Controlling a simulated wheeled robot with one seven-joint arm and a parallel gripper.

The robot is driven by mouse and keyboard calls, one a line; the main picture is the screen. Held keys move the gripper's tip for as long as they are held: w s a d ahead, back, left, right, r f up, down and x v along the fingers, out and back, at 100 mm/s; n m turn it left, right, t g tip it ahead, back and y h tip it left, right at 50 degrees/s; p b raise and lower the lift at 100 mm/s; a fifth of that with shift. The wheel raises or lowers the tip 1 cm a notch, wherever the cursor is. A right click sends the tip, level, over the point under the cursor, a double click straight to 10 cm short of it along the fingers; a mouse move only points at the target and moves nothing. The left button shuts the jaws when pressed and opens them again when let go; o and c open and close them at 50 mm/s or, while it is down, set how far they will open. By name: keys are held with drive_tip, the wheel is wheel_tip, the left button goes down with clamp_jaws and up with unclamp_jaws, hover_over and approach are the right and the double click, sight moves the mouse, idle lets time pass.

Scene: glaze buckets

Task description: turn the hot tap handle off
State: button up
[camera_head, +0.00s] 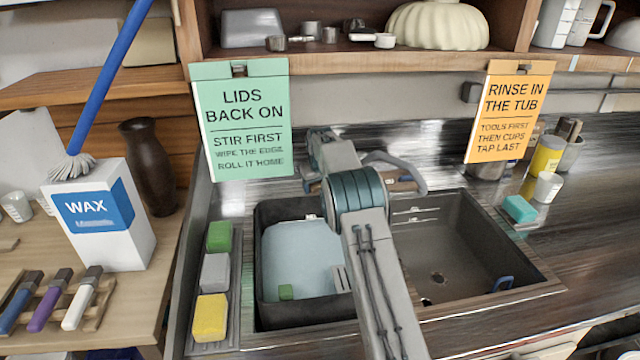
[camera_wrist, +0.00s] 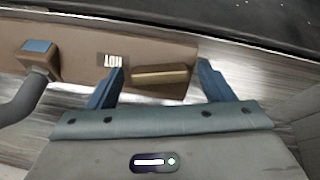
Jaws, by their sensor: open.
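The hot tap handle (camera_wrist: 160,75) is a short brass-coloured bar on a brown tap panel (camera_wrist: 75,45), beside a dark HOT label (camera_wrist: 111,60). In the wrist view my gripper (camera_wrist: 162,80) is open, with one blue finger on each side of the bar, near its ends. I cannot tell whether either finger touches it. A grey curved spout (camera_wrist: 25,97) is at the left of the wrist view; it also shows in the head view (camera_head: 408,165). In the head view my arm hides the fingertips and most of the tap panel.
A black tub (camera_head: 290,314) of pale water sits in the left basin, under my arm. The right basin (camera_head: 465,240) is mostly empty. Signs hang behind, orange (camera_head: 510,110) and green (camera_head: 241,120). Several sponges lie left of the sink, including a green one (camera_head: 219,236).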

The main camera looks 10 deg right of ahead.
drive_tip(key=c, duration=1)
drive_tip(key=shift+m+y, duration=0.3)
drive_tip(key=shift+m, duration=1.1)
drive_tip(key=o, duration=1)
drive_tip(key=b+v, duration=0.2)
drive_tip(key=v, duration=1.1)
drive_tip(key=shift+r, duration=0.4)
drive_tip(key=shift+s, duration=0.15)
